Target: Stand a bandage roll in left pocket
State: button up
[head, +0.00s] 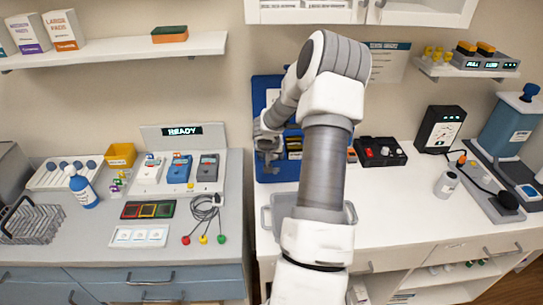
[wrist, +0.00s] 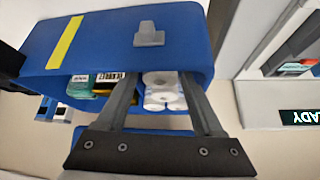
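A blue wall organiser (head: 262,87) hangs behind the right counter in the head view, partly hidden by my arm. In the wrist view, which appears upside down, its blue front (wrist: 105,35) carries a yellow stripe. Its opening shows white bandage rolls (wrist: 165,102) and, to their left in the picture, boxed packets (wrist: 100,82). My gripper (wrist: 160,76) is at this opening with its fingers apart. A white roll (wrist: 159,79) shows between the fingertips, close to both. I cannot tell whether the fingers grip it. My gripper also shows in the head view (head: 268,155), before the organiser.
A grey tray (head: 272,216) stands on the right counter below my arm, partly hidden. A black box with a red button (head: 378,152) is to its right. The left counter holds a device dock (head: 178,176), a blue bottle (head: 82,187) and a wire rack (head: 32,222).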

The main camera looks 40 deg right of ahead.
jog(key=shift+o, duration=1.1)
jog(key=p+v, duration=0.1)
jog(key=v, duration=1.6)
jog(key=shift+r+p, duration=0.25)
jog(key=shift+p, duration=0.15)
